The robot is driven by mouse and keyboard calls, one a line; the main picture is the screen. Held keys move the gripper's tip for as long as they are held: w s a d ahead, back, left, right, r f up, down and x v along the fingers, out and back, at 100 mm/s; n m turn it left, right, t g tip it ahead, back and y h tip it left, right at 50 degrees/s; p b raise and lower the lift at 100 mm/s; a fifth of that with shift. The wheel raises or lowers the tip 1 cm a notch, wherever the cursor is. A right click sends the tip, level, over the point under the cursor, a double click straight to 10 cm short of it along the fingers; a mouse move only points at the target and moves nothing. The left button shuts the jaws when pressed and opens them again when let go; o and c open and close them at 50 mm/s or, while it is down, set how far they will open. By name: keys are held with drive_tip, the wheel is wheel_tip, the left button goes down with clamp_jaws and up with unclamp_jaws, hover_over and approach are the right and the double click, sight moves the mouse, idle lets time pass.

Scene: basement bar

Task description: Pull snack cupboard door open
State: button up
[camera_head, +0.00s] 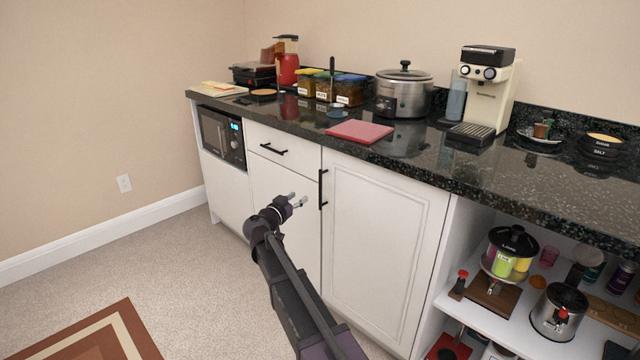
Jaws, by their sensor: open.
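A white cupboard door (382,250) with a raised panel stands below the dark counter, and it is closed. Its black vertical bar handle (323,189) is near the door's left edge. Another white door (270,215) is to its left, below a drawer with a black handle (273,149). No label shows which one is the snack cupboard. My gripper (298,199) is open and empty in front of the left door, just left of the vertical handle and apart from it in the picture. My arm comes up from the bottom and hides the lower part of the left door.
A black speckled counter (480,172) overhangs the cupboards and holds a slow cooker (404,93), a coffee machine (488,90) and a pink board (359,132). An open shelf (480,318) with jars is at right. Carpet (150,262) at left is free, apart from a patterned rug (90,335).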

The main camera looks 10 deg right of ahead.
sight(320, 181)
drive_tip(key=shift+w+d, duration=0.1)
drive_tip(key=x, duration=1.3)
drive_tip(key=shift+w+d, duration=0.2)
drive_tip(key=shift+d, duration=0.05)
clamp_jaws()
